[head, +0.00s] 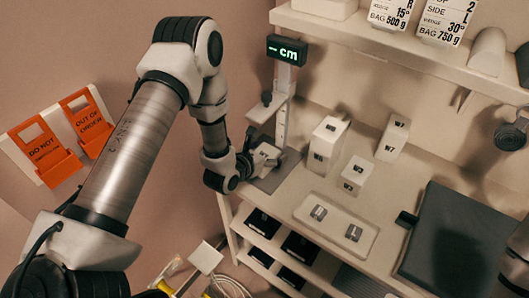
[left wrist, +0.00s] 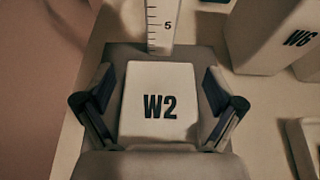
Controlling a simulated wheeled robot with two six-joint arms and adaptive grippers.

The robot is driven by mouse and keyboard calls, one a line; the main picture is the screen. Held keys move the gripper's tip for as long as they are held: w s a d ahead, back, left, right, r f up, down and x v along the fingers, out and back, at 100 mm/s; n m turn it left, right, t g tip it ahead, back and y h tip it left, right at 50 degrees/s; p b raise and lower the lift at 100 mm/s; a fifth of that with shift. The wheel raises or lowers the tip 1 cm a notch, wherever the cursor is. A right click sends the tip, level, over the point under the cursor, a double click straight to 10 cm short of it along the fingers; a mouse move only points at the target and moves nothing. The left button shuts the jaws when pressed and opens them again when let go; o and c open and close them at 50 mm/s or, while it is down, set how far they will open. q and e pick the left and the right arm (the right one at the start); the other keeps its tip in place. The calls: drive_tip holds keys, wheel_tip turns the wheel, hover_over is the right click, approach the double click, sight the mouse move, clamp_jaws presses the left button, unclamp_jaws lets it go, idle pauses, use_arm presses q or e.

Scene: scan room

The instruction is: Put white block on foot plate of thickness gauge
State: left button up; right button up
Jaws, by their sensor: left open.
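The white block marked W2 (left wrist: 160,105) sits on the grey foot plate (left wrist: 115,62) of the thickness gauge, in front of its upright scale (left wrist: 160,22). My left gripper (left wrist: 157,108) is open, with one finger on each side of the block and a gap visible on both sides. In the head view, my left gripper (head: 258,160) is low at the gauge's foot plate (head: 274,179) and partly covers the block. The gauge display (head: 287,50) reads "– cm". My right gripper does not show.
White W blocks, including W7 (head: 392,138) and W6 (left wrist: 268,35), stand right of the gauge. A pale tray (head: 368,246) with two flat labelled pieces lies in front. A dark grey pad (head: 450,240) lies at right. A shelf (head: 400,45) overhangs the back.

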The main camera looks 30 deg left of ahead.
use_arm(q)
drive_tip(key=b+v, duration=0.1)
drive_tip(key=v, duration=1.1)
drive_tip(key=shift+r+b, duration=0.15)
drive_tip(key=shift+b, duration=0.25)
